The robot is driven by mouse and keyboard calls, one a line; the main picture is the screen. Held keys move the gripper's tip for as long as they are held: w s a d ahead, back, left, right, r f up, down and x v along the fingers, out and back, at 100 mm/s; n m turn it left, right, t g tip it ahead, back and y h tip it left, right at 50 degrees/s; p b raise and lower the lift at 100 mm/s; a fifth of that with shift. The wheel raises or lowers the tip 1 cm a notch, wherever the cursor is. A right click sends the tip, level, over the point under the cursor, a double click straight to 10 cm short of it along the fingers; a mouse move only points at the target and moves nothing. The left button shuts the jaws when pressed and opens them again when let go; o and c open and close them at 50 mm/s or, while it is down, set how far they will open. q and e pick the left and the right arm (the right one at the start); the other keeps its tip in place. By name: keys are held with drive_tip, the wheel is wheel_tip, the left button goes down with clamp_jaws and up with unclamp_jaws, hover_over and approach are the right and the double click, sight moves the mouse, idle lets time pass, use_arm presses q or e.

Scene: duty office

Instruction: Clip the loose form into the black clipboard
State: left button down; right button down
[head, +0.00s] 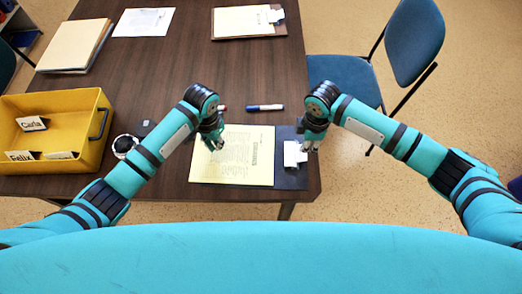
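The pale yellow form (240,165) lies flat near the table's front edge, printed side up. Its right edge reaches onto or against the black clipboard (290,179), whose dark board shows mainly to the right of the sheet. The clipboard's silver clip (293,154) is on its right side; whether it grips the form cannot be told. My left gripper (213,144) is over the form's upper left corner, with its fingers pointing down. My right gripper (309,146) is right beside the clip, at or touching it. The finger gaps are too small to judge.
A marker (265,107) lies behind the form. A yellow bin (88,158) with name cards, a round white-and-black item (124,146) and folders (73,46) are on the left. A white sheet (143,22) and a brown clipboard (228,37) lie farther back. A blue chair (345,79) stands at right.

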sight(233, 152)
drive_tip(key=shift+f, duration=1.7)
idle(0.6)
use_arm(q)
drive_tip(key=shift+f, duration=1.5)
use_arm(e)
drive_tip(key=shift+d, duration=0.15)
idle(0.6)
use_arm(q)
drive_tip(key=shift+s+d, duration=0.1)
drive_tip(key=shift+d, duration=1.1)
use_arm(e)
drive_tip(key=shift+s, duration=0.1)
use_arm(q)
drive_tip(key=shift+s+d+f, duration=0.1)
drive_tip(key=shift+s+d, duration=0.05)
drive_tip(key=shift+d, duration=0.05)
idle(0.4)
drive_tip(key=shift+d, duration=0.7)
drive_tip(key=shift+d+r, duration=0.2)
drive_tip(key=shift+d, duration=0.15)
